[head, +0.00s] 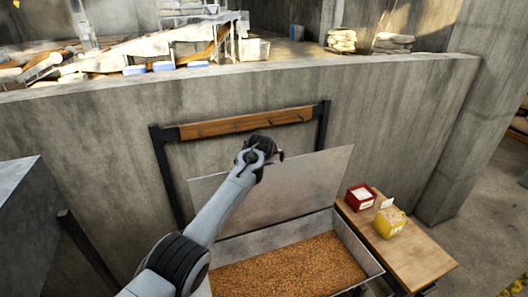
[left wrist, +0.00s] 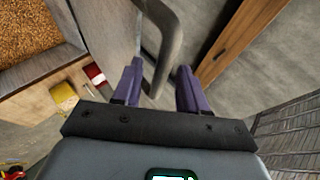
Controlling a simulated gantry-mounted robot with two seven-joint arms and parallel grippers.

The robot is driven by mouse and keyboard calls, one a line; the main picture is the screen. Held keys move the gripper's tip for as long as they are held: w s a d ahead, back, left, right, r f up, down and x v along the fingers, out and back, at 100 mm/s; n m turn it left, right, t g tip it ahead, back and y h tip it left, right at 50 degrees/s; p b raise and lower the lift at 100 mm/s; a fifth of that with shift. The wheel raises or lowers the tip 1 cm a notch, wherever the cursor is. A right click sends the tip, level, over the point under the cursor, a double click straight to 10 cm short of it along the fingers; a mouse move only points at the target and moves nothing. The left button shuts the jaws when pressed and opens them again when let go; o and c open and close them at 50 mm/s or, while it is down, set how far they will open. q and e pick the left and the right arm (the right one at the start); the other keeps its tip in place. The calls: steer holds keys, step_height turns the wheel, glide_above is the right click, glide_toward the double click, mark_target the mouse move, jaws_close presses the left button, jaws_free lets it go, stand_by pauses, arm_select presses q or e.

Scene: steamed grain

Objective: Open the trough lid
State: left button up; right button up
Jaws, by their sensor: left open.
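The trough (head: 372,262) holds brown grain (head: 290,268), which also shows at the upper left of the left wrist view (left wrist: 30,25). Its grey lid (head: 305,185) stands raised and steeply tilted at the trough's back edge, so the trough is open. My left gripper (head: 272,153) is at the lid's upper edge, and my arm hides part of the lid. In the left wrist view its purple fingers (left wrist: 158,72) are open. The dark curved lid handle (left wrist: 172,45) lies between them with gaps visible. My right gripper is in neither view.
A wooden side table (head: 418,257) right of the trough carries a red box (head: 360,198) and a yellow box (head: 389,223). A concrete wall (head: 400,120) stands behind, with a wooden rail (head: 245,122) on dark posts. A metal block (head: 20,220) stands at left.

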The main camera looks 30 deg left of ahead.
arm_select(q)
steer(key=b+v, duration=0.2)
steer(key=v, duration=0.7)
steer(key=shift+s, duration=0.15)
steer(key=shift+r, duration=0.1)
